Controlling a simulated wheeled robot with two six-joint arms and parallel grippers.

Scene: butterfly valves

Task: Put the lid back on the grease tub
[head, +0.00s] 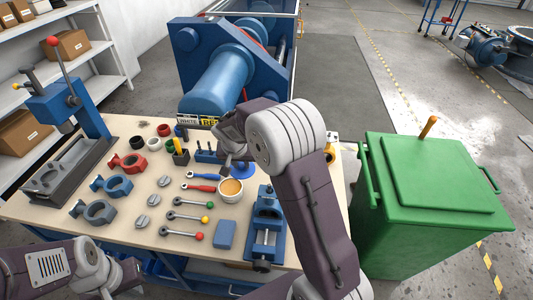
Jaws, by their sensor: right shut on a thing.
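The grease tub (230,194) is a small white round tub on the workbench, open at the top, with amber grease showing inside. A blue round lid (245,171) shows just behind the tub, partly hidden by my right gripper. My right gripper (228,165) points down behind the tub and is shut on the lid; its fingertips are small and partly hidden. The lid is apart from the tub's rim; its exact height above the bench cannot be told. My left gripper (130,274) is low at the bench's front left edge, away from the tub, and its jaw opening is unclear.
Red- and blue-handled ratchets (201,187) lie left of the tub. A blue vise (266,225) stands to its right front. Valve bodies (100,212), ball-ended levers and a blue block (225,234) lie around. A blue press (75,110) stands left, a green bin (425,200) right.

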